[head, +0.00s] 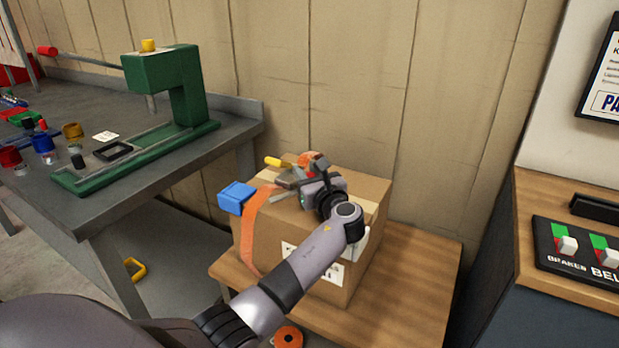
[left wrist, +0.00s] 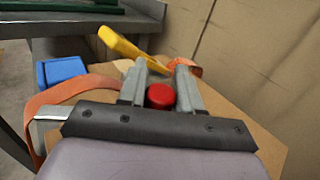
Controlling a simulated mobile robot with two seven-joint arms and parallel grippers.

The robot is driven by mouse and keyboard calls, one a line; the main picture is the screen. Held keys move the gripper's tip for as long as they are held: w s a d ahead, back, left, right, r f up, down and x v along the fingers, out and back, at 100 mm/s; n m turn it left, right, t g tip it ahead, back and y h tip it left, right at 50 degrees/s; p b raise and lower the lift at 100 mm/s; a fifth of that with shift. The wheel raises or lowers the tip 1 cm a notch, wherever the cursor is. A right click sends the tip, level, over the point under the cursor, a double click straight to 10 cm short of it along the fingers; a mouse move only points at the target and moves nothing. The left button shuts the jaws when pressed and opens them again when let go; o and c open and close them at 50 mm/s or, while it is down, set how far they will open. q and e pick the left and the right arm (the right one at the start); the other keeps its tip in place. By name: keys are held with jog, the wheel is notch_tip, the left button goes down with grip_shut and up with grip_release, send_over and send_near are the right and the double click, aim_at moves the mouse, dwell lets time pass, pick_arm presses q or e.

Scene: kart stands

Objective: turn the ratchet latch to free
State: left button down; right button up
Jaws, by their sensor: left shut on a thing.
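The ratchet sits on top of a cardboard box (head: 268,228), on an orange strap (head: 258,225). Its yellow handle (head: 277,162) sticks out to the upper left, and it also shows in the left wrist view (left wrist: 122,44). The red round latch knob (left wrist: 160,96) shows between the fingers in the left wrist view. My left gripper (head: 303,184) is at the ratchet on the box top, with its fingers (left wrist: 161,72) on either side of the red knob and shut on it. My gripper and wrist hide much of the ratchet in the head view. My right gripper is out of view.
A blue block (head: 237,197) is at the box's left edge. The box stands on a wooden table (head: 415,270). A grey bench (head: 140,185) with a green press (head: 180,85) is at left. A switch panel (head: 575,250) is at right. A wooden wall stands close behind.

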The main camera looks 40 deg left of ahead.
pick_arm(q)
jog(key=shift+f+n+g+y+b, duration=0.15)
jog(key=shift+n+g+y+b, duration=0.3)
jog(key=shift+g, duration=0.25)
jog(key=n+g+b, duration=0.1)
jog(key=n+g+y+b, duration=0.1)
jog(key=g, duration=0.1)
jog(key=n+g+b, duration=0.1)
jog(key=shift+s+a+y, duration=0.1)
jog(key=shift+s+y, duration=0.15)
jog(key=shift+s+n+g+b, duration=0.1)
jog(key=shift+n+g+b, duration=0.65)
jog(key=shift+g, duration=0.45)
jog(key=shift+s+g+b, duration=0.1)
jog(key=shift+g+b, duration=0.45)
jog(key=shift+g, duration=0.05)
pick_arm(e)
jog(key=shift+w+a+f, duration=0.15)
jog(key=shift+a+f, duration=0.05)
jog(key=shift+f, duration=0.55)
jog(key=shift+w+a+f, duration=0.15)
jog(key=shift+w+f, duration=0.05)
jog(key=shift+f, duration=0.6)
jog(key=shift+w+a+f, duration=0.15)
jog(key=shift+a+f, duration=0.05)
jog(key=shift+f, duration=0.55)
pick_arm(q)
jog(key=shift+n, duration=0.3)
